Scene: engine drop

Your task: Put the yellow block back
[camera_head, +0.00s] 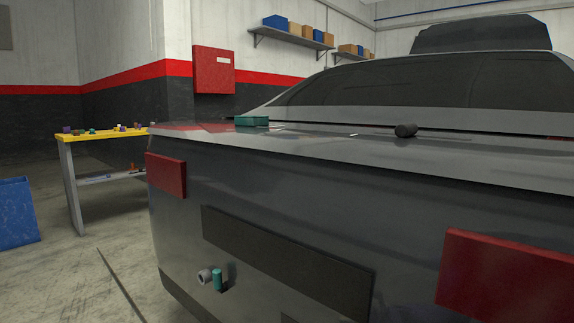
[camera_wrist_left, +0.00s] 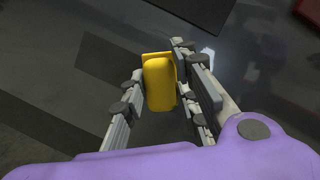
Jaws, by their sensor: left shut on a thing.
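The yellow block (camera_wrist_left: 159,84) is between the two fingers of my left gripper (camera_wrist_left: 160,78) in the left wrist view. The gripper is shut on it, with a finger along each side. The block's far end shows a wider flat yellow edge. Behind it is a dark, glossy surface; I cannot tell whether the block touches it. Neither the yellow block nor my left gripper shows in the head view. My right gripper is in neither view.
A dark grey car (camera_head: 320,205) fills the head view's right side. A yellow-topped table (camera_head: 100,135) with several small items and a blue bin (camera_head: 15,212) stand at left, with open floor between.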

